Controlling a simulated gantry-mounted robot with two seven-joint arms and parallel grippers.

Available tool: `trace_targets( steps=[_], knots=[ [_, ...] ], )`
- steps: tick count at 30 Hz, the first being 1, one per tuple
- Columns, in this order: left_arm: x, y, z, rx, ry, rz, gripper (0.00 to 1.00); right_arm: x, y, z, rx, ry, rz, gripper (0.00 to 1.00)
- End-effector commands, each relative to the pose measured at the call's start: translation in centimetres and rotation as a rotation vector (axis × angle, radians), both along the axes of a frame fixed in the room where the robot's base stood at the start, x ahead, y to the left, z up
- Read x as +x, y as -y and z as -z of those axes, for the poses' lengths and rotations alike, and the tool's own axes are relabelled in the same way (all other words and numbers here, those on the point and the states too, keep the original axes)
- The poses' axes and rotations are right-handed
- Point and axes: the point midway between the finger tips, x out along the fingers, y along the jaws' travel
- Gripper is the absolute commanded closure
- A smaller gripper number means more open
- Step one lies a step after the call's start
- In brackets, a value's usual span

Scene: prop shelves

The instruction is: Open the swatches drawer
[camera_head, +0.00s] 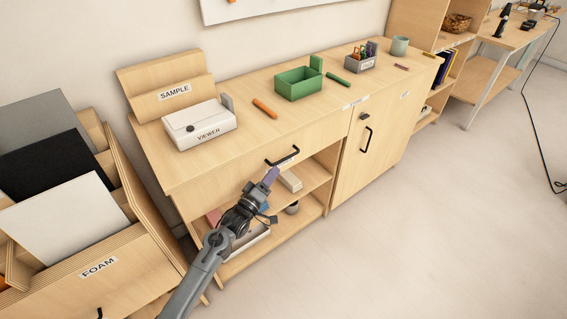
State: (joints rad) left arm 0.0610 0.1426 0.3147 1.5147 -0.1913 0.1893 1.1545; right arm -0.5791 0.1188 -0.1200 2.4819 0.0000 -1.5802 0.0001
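The wooden cabinet has a wide front panel (233,170) under its top, which looks like a closed drawer. It bears a black bar handle (283,157) and a small white label (288,161) too small to read, so I cannot confirm it says swatches. My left gripper (264,186) is below and slightly left of the handle, apart from it, in front of the open shelves. The finger opening is not clear. My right gripper is not in view.
The white viewer box (199,125), an orange marker (265,108) and a green bin (298,84) stand on the cabinet top. A cupboard door (368,145) with a black handle is right. The foam bin (97,267) stands left. The floor in front is clear.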

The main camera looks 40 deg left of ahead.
Motion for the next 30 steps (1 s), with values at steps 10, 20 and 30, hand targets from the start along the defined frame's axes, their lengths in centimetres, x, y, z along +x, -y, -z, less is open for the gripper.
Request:
trace_targets(
  steps=[10,20,30],
  knots=[
    [5.3,-0.6,-0.9,0.000,0.001,0.000,0.77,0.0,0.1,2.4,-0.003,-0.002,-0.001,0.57],
    [7.2,-0.8,-1.4,0.001,-0.002,0.000,0.77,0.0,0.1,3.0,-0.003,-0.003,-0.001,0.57],
    [7.2,-0.8,-1.5,0.001,-0.001,-0.001,0.91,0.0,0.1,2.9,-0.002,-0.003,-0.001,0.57]
  ],
)
